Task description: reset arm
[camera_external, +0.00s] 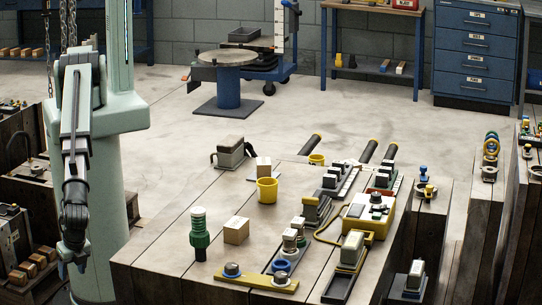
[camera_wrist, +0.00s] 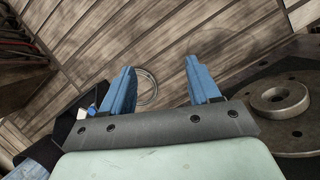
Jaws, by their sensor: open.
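My gripper (camera_external: 72,266) hangs low at the left of the external view, beside the pale green column. It points down and is apart from the bench top. In the wrist view its two blue fingers (camera_wrist: 160,85) stand wide apart with nothing between them. Beyond the fingers are wooden planks (camera_wrist: 110,40) and a thin ring (camera_wrist: 147,88) lying on them. The arm is folded downward close to the column.
A wooden bench (camera_external: 160,262) at the centre right bears a yellow cup (camera_external: 267,190), a green cylinder (camera_external: 199,230), wooden blocks (camera_external: 236,230) and several metal fittings. Dark timber stacks (camera_external: 30,205) stand near my arm. Open concrete floor (camera_external: 190,130) lies behind the bench.

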